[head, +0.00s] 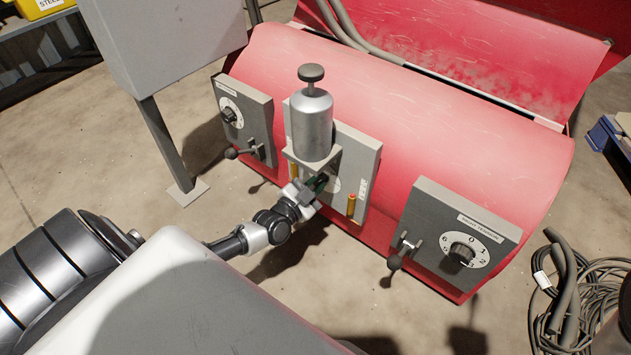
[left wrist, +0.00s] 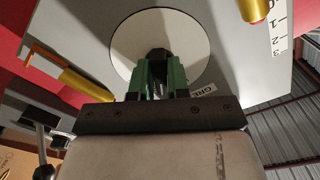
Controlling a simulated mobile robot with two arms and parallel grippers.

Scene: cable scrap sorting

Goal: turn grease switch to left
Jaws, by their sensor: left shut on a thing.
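The grease switch is a dark knob (left wrist: 158,56) in the middle of a round white disc (left wrist: 198,36) on the grey centre panel, with a partly hidden label beginning "GRE" beside it. My left gripper (left wrist: 159,76) is shut on the knob, its green fingers on either side of it. In the head view my left gripper (head: 320,183) reaches the centre panel (head: 360,150) below the silver grease cylinder (head: 311,125). There the gripper hides most of the knob, and only part of the disc (head: 335,186) shows. How far the knob is turned cannot be told.
Brass cylinders flank the switch, the right one (head: 351,206) with an orange end. The left panel (head: 245,113) and right panel (head: 435,215) carry dials and levers on the red machine (head: 420,110). A grey cabinet (head: 165,40) stands left. Coiled cables (head: 565,290) lie on the right floor.

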